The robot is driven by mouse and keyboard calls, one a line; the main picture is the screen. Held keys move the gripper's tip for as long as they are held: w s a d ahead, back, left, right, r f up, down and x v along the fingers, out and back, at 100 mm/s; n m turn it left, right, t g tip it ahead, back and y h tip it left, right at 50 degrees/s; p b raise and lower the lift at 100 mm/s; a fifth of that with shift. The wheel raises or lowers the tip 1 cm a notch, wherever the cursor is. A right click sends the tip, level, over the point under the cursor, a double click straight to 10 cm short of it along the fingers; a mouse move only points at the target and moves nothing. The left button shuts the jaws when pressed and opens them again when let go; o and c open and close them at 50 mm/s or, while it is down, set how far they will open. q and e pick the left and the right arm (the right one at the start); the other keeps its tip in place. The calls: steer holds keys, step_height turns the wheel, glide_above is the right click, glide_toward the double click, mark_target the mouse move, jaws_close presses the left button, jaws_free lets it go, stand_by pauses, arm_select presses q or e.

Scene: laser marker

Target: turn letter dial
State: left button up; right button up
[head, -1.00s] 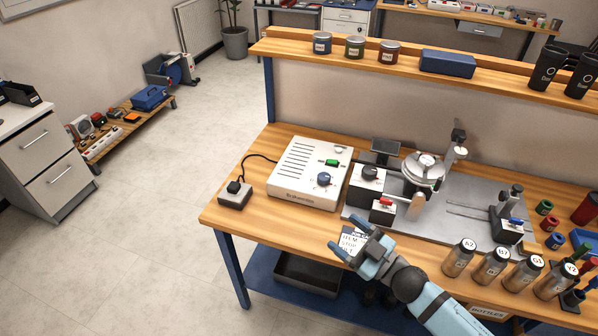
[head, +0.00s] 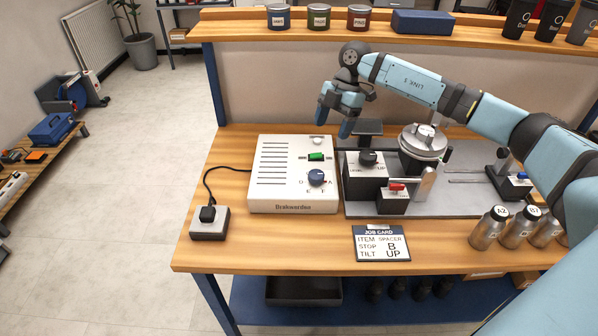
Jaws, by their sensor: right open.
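The letter dial (head: 316,177) is a blue knob on the front right of a white control box (head: 275,190), with small letters around it; I cannot read its setting clearly. My right gripper (head: 334,114) is open and empty. It hangs with its fingers pointing down, above and behind the box's back right corner, apart from the dial. The job card (head: 382,243) on the bench front reads ITEM SPACER, STOP B, TILT UP. My left gripper is not in view.
A green switch (head: 316,157) sits just behind the dial. To the right are a black knob (head: 368,158) on a block marked UP, a red-handled clamp (head: 396,190) and a round metal fixture (head: 423,140). A shelf (head: 240,28) runs behind. Bottles (head: 488,228) stand front right.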

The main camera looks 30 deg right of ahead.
mark_target(316, 174)
steer(key=x, duration=1.3)
steer(key=shift+s+a+f, duration=0.15)
steer(key=shift+s+f, duration=0.05)
steer(key=c, duration=0.9)
